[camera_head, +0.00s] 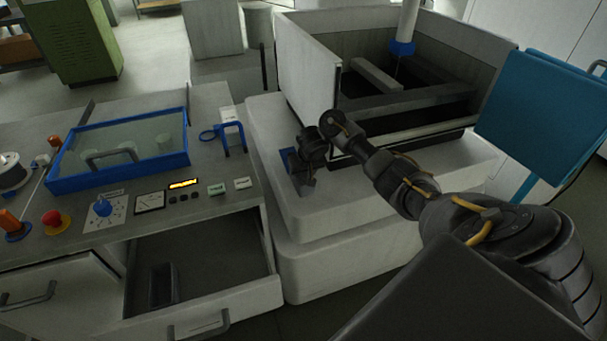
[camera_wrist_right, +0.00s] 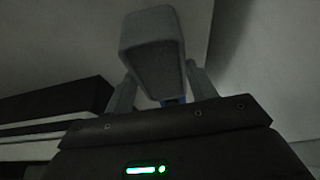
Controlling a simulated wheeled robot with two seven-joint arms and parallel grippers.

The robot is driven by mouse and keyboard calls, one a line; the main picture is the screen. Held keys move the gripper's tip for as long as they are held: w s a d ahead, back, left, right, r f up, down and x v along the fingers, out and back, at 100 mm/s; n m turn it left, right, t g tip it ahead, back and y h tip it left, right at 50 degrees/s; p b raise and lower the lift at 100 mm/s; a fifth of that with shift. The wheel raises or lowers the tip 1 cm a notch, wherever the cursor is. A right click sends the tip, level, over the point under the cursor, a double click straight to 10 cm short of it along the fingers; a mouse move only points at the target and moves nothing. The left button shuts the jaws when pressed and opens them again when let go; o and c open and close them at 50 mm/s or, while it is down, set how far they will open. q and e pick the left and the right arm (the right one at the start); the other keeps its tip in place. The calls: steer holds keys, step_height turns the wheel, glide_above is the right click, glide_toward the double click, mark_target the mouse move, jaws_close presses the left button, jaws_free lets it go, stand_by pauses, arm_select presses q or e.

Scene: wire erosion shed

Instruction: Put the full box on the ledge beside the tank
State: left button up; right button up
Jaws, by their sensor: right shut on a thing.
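My right gripper (camera_head: 300,170) is over the pale ledge (camera_head: 360,212) at the near left corner of the tank (camera_head: 308,58). It is shut on a small box, which shows as a grey body with a darker face between the two fingers in the right wrist view (camera_wrist_right: 155,55). A bit of blue shows below the box there. In the head view the gripper mostly hides the box, and a blue part (camera_head: 288,160) shows at its left. I cannot tell whether the box touches the ledge, and its contents are hidden. My left gripper is not in view.
A control bench with a blue-framed lid (camera_head: 120,184) stands left of the ledge. Its drawer (camera_head: 235,290) is open, with a dark object (camera_head: 163,285) inside. A blue stand (camera_head: 232,128) is on the bench's right edge. A blue panel (camera_head: 540,112) stands right of the tank.

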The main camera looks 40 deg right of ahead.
steer(key=o, duration=1.7)
steer(key=shift+r, duration=0.1)
steer(key=p+v, duration=1)
steer(key=v, duration=0.2)
steer(key=shift+a, duration=0.1)
